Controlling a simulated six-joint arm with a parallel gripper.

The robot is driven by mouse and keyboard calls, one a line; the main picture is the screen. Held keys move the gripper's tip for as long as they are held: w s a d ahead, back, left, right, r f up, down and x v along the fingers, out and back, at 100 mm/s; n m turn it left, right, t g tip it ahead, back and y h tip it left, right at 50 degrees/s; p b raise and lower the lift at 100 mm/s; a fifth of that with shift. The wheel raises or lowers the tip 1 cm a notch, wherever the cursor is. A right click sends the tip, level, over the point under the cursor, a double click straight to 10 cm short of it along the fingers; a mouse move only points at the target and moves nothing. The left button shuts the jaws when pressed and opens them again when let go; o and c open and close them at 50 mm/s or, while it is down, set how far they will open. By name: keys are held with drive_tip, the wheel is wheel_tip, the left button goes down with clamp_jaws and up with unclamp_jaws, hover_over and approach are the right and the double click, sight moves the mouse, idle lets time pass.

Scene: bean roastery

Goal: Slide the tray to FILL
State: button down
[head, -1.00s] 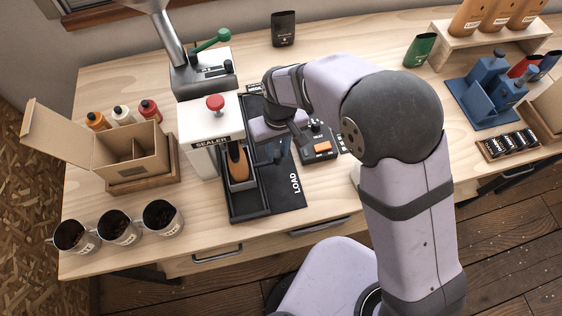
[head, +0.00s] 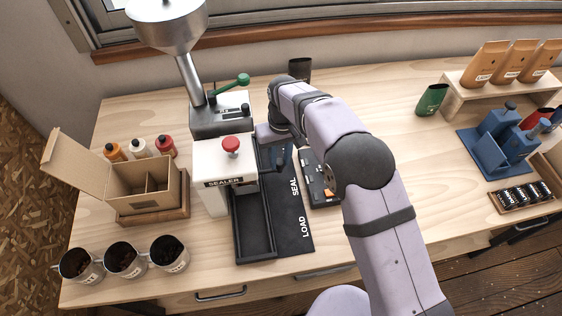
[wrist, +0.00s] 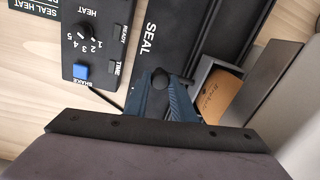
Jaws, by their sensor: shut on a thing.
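The tray (wrist: 206,73) is a grey holder with a brown pouch (wrist: 221,97) in it, in the wrist view. My gripper (wrist: 160,85) is shut on the tray's dark round knob (wrist: 158,76), beside the SEAL marking. In the head view my gripper (head: 284,155) is over the black track (head: 303,236), beyond its SEAL lettering. The tray is hidden there by the sealer and my arm. The near channel by LOAD is empty. The FILL marking is not visible.
The white sealer (head: 212,165) with a red button stands left of the track. The hopper machine (head: 205,118) with a green lever stands behind it. A control box (head: 318,170) is close on the right. Cups, a carton and bottles stand to the left.

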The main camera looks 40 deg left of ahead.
drive_tip(key=shift+a, duration=0.1)
drive_tip(key=c, duration=1.5)
unclamp_jaws()
drive_tip(key=shift+r, duration=0.1)
drive_tip(key=shift+w+r+b, duration=0.15)
drive_tip(key=shift+r+b, duration=1.2)
drive_tip(key=shift+r, duration=2.25)
drive_tip(key=shift+d, duration=0.2)
